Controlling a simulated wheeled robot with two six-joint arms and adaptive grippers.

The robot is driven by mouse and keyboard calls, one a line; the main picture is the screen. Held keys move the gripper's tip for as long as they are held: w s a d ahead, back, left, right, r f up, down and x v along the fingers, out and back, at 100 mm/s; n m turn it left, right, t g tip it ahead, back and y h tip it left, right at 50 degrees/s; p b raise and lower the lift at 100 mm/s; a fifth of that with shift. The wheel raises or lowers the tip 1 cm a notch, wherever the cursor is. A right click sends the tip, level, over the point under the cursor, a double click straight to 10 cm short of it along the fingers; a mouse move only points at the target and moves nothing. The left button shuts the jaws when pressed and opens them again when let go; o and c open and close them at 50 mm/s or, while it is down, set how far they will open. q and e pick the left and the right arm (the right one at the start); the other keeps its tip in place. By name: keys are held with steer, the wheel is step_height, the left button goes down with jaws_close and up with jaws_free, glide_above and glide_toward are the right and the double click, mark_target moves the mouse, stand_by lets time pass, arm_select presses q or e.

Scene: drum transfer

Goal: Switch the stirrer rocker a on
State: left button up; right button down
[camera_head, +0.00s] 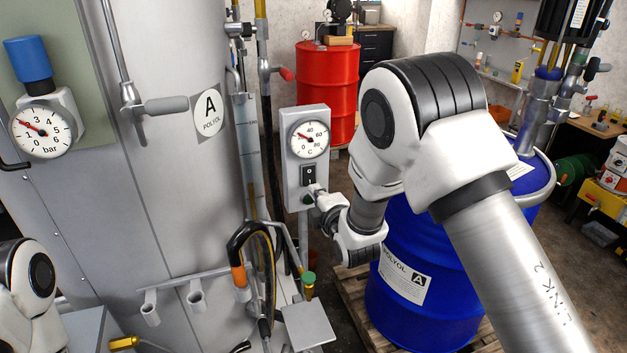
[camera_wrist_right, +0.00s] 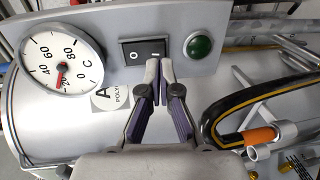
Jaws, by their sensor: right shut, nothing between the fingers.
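The stirrer rocker (camera_head: 309,174) is a black switch on a grey panel box (camera_head: 291,190), below a round temperature dial (camera_head: 309,139). In the right wrist view the rocker (camera_wrist_right: 135,52) shows an O and an I; I cannot tell which side is pressed. A green lamp (camera_wrist_right: 198,45) sits beside it. My right gripper (camera_head: 313,192) is shut and empty in front of the panel, just below the rocker. In the wrist view its fingertips (camera_wrist_right: 153,70) are at the rocker's edge near the I; contact is unclear. My left gripper is out of view.
A grey tank (camera_head: 170,60) marked A POLYOL stands left of the panel, with a pressure gauge (camera_head: 42,130). A blue drum (camera_head: 425,310) stands on a pallet below my right arm, and a red drum (camera_head: 327,85) stands behind. A hose (camera_head: 240,245) hangs below left of the panel.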

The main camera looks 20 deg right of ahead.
mark_target(309, 176)
steer(key=shift+w+f+p, duration=0.2)
steer(key=shift+w+p, duration=0.1)
steer(key=shift+w, duration=0.9)
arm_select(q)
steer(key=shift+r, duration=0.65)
